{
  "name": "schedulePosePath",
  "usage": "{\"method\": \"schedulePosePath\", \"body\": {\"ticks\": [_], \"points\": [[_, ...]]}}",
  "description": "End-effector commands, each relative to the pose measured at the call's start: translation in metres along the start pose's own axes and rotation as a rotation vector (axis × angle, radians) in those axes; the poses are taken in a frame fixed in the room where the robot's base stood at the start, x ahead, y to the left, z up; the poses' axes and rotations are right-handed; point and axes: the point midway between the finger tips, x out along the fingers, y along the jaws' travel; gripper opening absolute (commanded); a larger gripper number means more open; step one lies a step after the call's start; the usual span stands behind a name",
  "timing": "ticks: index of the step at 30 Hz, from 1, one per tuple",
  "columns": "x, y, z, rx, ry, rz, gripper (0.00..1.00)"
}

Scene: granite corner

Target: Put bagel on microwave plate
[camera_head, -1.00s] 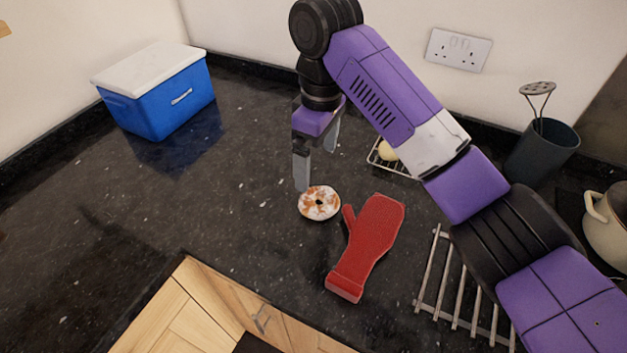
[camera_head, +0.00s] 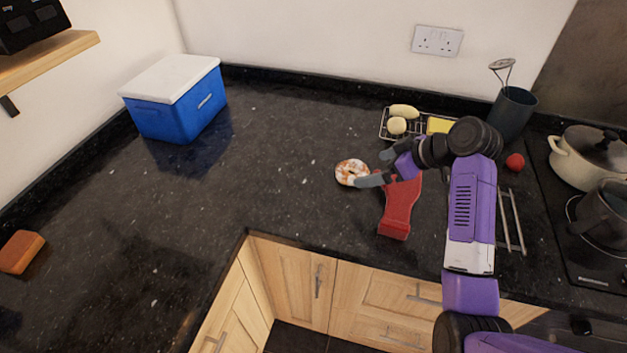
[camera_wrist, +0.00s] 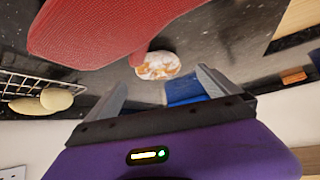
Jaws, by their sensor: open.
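The bagel (camera_head: 345,167), round with white icing and orange-brown patches, lies flat on the black granite counter. My gripper (camera_head: 379,168) is open and empty just right of the bagel in the head view, its fingers pointing left towards it. One fingertip overlaps the bagel's right edge in that view; contact cannot be told. In the wrist view the bagel (camera_wrist: 155,66) shows beyond and between the two open fingers (camera_wrist: 162,80). A black appliance (camera_head: 32,22), possibly the microwave, stands on a wooden shelf, cut off at the top left. No microwave plate is visible.
A wire rack (camera_head: 383,135) with yellowish food stands behind. A blue cooler (camera_head: 180,115) stands back left; an orange-brown block (camera_head: 20,250) lies far left. The counter between is clear.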

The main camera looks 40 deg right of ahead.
Motion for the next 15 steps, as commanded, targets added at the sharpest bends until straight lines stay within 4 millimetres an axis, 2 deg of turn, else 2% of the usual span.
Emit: {"method": "schedulePosePath", "body": {"ticks": [3, 15], "points": [[0.002, 0.005, 0.007, 0.010, 0.000, 0.014, 1.00], [0.045, 0.009, -0.003, 0.008, 0.000, 0.010, 1.00]]}}
